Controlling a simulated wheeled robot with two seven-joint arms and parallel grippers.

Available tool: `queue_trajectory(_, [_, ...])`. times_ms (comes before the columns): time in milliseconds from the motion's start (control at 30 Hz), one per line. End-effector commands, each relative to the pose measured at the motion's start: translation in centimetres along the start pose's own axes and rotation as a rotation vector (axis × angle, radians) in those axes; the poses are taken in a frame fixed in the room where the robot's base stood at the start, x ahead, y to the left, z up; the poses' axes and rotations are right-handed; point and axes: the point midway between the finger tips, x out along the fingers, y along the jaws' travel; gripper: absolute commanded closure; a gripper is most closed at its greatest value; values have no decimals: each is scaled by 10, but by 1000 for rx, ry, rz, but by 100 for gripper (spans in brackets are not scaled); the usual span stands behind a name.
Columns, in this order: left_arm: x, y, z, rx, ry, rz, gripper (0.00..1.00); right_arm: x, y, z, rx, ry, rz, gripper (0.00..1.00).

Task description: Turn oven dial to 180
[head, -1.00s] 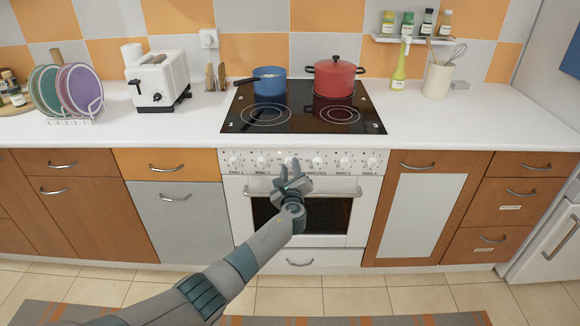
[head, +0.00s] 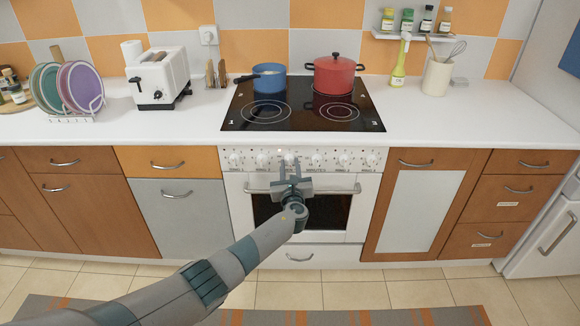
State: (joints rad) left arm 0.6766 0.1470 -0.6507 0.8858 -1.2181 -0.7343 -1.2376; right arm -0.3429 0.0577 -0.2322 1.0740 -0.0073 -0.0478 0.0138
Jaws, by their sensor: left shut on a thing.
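The white oven (head: 255,182) stands in the middle of the counter, with a row of several white dials on its front panel (head: 330,151). My left gripper (head: 290,164) is at the panel, its two fingers pointing up at a dial near the middle of the row. It is shut on that oven dial (head: 289,158), which the fingers partly hide. The dial's pointer and the number it stands at are too small to read. The oven door handle (head: 335,190) runs just below, partly behind the gripper. My right gripper is not in view.
A blue pan (head: 269,80) and a red pot (head: 333,77) stand at the back of the black cooktop (head: 300,118). A toaster (head: 158,80) and plate rack (head: 95,107) are on the left counter.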

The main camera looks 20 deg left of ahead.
Motion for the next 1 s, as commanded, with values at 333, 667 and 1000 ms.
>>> queue_trajectory(333, [-1, 0, -2, -1, 3, -1, 53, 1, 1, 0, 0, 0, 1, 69])
queue_trajectory(667, [-1, 0, -1, -2, 1, 0, 53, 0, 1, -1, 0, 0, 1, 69])
queue_trajectory(1000, [-24, 0, -1, -3, 2, -1, 53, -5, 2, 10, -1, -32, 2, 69])
